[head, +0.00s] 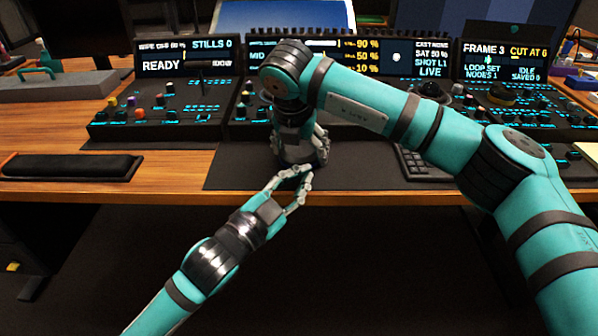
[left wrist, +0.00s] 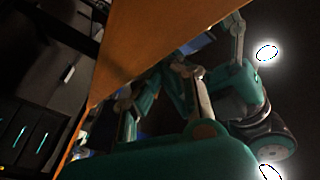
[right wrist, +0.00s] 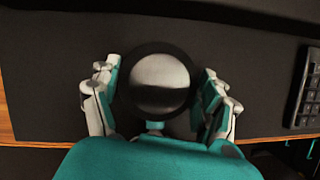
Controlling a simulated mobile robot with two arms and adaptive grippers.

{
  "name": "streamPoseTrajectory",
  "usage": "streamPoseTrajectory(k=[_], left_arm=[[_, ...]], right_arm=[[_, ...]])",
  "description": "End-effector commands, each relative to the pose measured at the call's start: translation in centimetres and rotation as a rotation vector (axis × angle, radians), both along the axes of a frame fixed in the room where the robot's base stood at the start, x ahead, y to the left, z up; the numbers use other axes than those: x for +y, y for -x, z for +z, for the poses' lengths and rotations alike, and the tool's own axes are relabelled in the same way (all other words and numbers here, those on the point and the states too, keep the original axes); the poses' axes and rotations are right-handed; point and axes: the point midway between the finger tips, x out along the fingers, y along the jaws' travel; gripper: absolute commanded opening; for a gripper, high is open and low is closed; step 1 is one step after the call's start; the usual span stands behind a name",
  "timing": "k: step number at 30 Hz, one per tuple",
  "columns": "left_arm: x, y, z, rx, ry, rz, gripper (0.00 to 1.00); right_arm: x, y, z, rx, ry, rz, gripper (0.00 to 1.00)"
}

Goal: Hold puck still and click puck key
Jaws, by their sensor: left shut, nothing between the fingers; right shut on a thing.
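The puck (right wrist: 160,82) is a round black body with a silver-grey top, standing on the dark desk mat in the right wrist view. My right gripper (right wrist: 160,90) is shut on it, with a finger on each side. In the head view my right gripper (head: 303,150) points down over the mat near the desk's front edge and mostly hides the puck. I cannot make out the puck key.
Control panels with lit screens stand along the back: a left one (head: 160,112) reading READY and a right one (head: 510,100). A keyboard (head: 420,164) lies right of the puck. A black wrist rest (head: 72,167) lies at the left. The front-left wood is mostly clear.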

Motion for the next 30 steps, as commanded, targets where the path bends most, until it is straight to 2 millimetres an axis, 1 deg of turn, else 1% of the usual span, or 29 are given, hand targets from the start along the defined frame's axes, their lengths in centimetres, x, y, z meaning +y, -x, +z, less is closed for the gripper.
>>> streamPoseTrajectory(k=[8, 19, 30], left_arm=[[0.1, 1.4, -0.1, 0.001, -0.002, 0.002, 0.00], [0.1, 1.8, -0.1, 0.000, -0.001, 0.001, 0.00], [0.1, 5.3, -0.1, 0.002, 0.000, 0.000, 0.00]], right_arm=[[0.0, 0.1, -0.1, 0.003, 0.001, 0.001, 0.47], [0.0, 0.0, -0.1, 0.003, 0.001, 0.001, 0.47], [0.0, 0.0, -0.1, 0.002, 0.001, 0.001, 0.47]])
